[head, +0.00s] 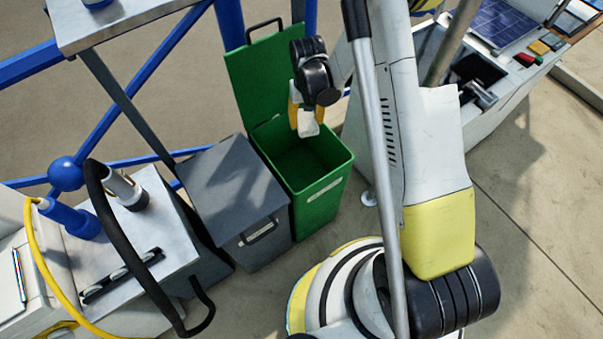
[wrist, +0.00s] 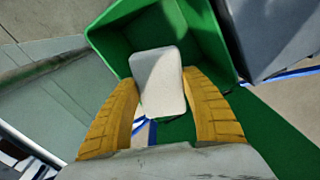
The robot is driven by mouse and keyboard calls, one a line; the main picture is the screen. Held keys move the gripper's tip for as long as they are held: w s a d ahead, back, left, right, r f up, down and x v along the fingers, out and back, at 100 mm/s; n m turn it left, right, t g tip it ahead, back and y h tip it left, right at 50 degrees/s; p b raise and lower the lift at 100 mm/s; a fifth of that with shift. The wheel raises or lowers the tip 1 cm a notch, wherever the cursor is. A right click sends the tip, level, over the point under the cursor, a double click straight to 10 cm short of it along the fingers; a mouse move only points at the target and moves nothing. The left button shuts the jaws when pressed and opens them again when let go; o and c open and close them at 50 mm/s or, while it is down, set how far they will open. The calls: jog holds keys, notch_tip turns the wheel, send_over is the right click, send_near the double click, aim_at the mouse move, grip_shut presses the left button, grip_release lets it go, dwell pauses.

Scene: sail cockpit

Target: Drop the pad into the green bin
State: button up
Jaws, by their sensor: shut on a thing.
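The green bin (head: 318,200) stands open in the middle of the head view, its lid (head: 255,85) raised at the back. My gripper (head: 305,118) is over the bin's opening, pointing down. Its yellow fingers are shut on a white pad (head: 308,125), which hangs between them. In the wrist view the pad (wrist: 158,80) sits between the fingertips of my gripper (wrist: 160,100), with the green bin (wrist: 110,40) behind and below it. The pad appears above the bin's opening, apart from its walls. The lower part of the bin's inside is partly hidden.
A grey bin (head: 235,190) with a closed lid stands directly left of the green one. Blue rails (head: 180,75) run behind on the left. A white bench with a black hose (head: 110,230) is at the lower left. A white console (head: 510,60) stands at the upper right.

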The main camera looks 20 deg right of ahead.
jog(key=shift+s+f+b, duration=0.1)
jog(key=shift+f+b, duration=0.35)
jog(key=shift+f, duration=0.3)
notch_tip(320, 180, down, 4)
jog(key=shift+f+b, duration=0.1)
jog(key=shift+b, duration=1.1)
jog(key=o, duration=1.2)
notch_tip(320, 180, up, 12)
jog(key=shift+r, duration=0.1)
